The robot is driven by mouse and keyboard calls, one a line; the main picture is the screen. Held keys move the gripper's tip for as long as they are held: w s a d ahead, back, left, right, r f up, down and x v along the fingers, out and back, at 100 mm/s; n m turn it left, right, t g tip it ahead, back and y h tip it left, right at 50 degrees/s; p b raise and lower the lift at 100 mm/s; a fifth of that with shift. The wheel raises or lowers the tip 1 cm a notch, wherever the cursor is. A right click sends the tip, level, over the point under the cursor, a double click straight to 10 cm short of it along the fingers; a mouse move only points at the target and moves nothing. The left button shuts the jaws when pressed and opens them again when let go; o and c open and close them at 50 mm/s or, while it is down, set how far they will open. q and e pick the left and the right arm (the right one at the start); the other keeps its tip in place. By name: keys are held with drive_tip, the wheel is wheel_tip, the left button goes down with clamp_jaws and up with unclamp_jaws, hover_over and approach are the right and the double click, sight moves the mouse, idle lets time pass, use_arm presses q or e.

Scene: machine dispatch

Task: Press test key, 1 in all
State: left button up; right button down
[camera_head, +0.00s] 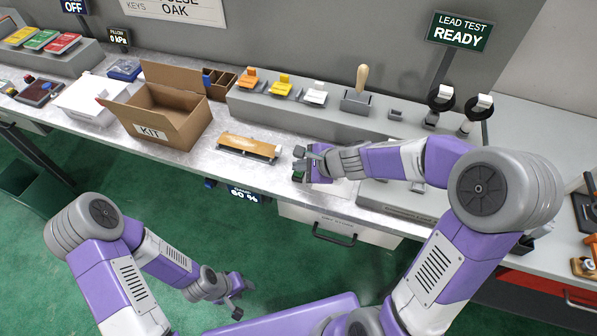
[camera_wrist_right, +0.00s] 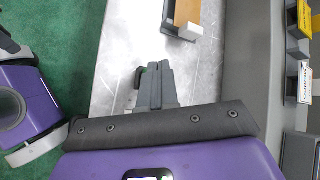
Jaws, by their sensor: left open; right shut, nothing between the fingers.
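The sign reading LEAD TEST READY (camera_head: 459,32) stands on a post at the back right of the bench. Below it are two black round holders with white pieces, one of them a lead post (camera_head: 440,98). I cannot make out which part is the test key; my right arm covers part of the grey unit (camera_head: 400,207) at the front edge. My right gripper (camera_head: 298,165) is shut and empty over the bench, right of the brown strip piece (camera_head: 248,148). Its closed fingers show in the right wrist view (camera_wrist_right: 157,78). My left gripper (camera_head: 240,298) is open and empty over the green floor.
An open KIT carton (camera_head: 165,118) stands left of the brown strip piece. A long grey raised block (camera_head: 300,118) with orange, yellow and white pieces and a wooden-handled lever (camera_head: 362,79) runs along the back. A drawer (camera_head: 340,226) is under the bench. Bare bench lies around the strip piece.

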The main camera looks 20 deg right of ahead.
sight(301, 174)
drive_tip(key=shift+f+b, duration=0.5)
idle(0.8)
drive_tip(key=shift+r, duration=0.1)
drive_tip(key=shift+r+p, duration=0.8)
drive_tip(key=shift+p, duration=0.05)
wheel_tip(301, 174, up, 5)
drive_tip(key=p, duration=0.5)
drive_tip(key=shift+r, duration=0.1)
idle(0.7)
